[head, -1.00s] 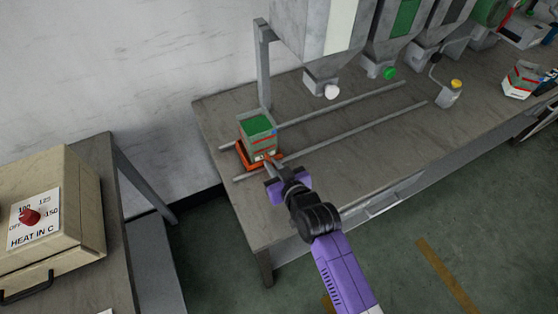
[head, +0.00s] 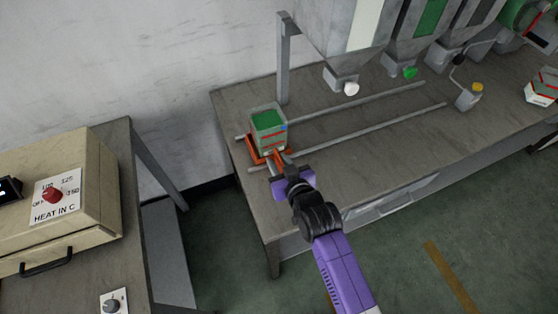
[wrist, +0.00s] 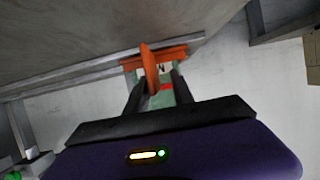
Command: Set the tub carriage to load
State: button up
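The tub carriage (head: 252,151) is an orange base near the left end of two rails on the bench. A grey-green tub (head: 268,135) with a green top stands upright on it. My gripper (head: 281,164) is at the carriage's front side. In the wrist view, the carriage's orange handle (wrist: 149,70) sticks up between my fingers (wrist: 157,88). The handle lies against or very near the left finger, with a gap to the right finger, so the gripper looks open around it. Part of the carriage is hidden behind the handle and fingers.
The rails (head: 380,127) run clear to the right, past hoppers (head: 345,75) with white and green knobs. A post (head: 283,65) stands behind the rails. A beige heater box (head: 60,200) stands on another table at left.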

jog(key=shift+s+d, duration=0.1)
jog(key=v, duration=0.7)
jog(key=shift+s+r+b, duration=0.1)
jog(key=shift+s+b, duration=0.2)
jog(key=shift+b, duration=0.05)
